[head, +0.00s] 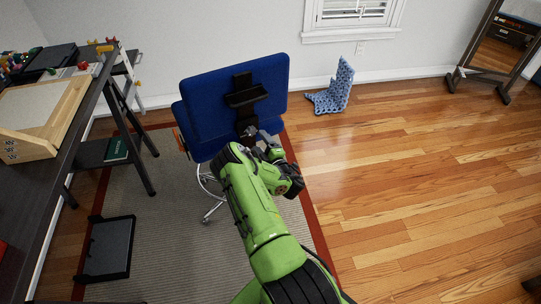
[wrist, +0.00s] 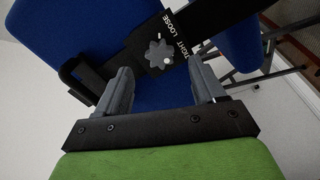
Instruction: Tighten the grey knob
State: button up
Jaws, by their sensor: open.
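The grey knob (wrist: 158,54) is a small lobed knob on the black bracket behind the chair's backrest. In the wrist view it sits beside white lettering reading TIGHT and LOOSE, with a small white mark near its right edge. The blue office chair (head: 232,92) stands on the rug with its back towards me. My gripper (wrist: 160,84) is open; in the wrist view its two grey fingers lie left and right, with the knob beyond and between the tips. In the head view my gripper (head: 262,142) is at the lower backrest, and the knob cannot be made out there.
A dark desk (head: 30,190) with a wooden board runs along the left. A black tray-like object (head: 108,248) lies on the rug. A blue patterned object (head: 334,92) stands by the wall, and a mirror (head: 500,45) is at far right. The wooden floor on the right is clear.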

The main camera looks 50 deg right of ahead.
jog(key=p+v, duration=1)
jog(key=p, duration=0.5)
jog(key=shift+s+a, duration=0.15)
jog(key=shift+s, duration=0.2)
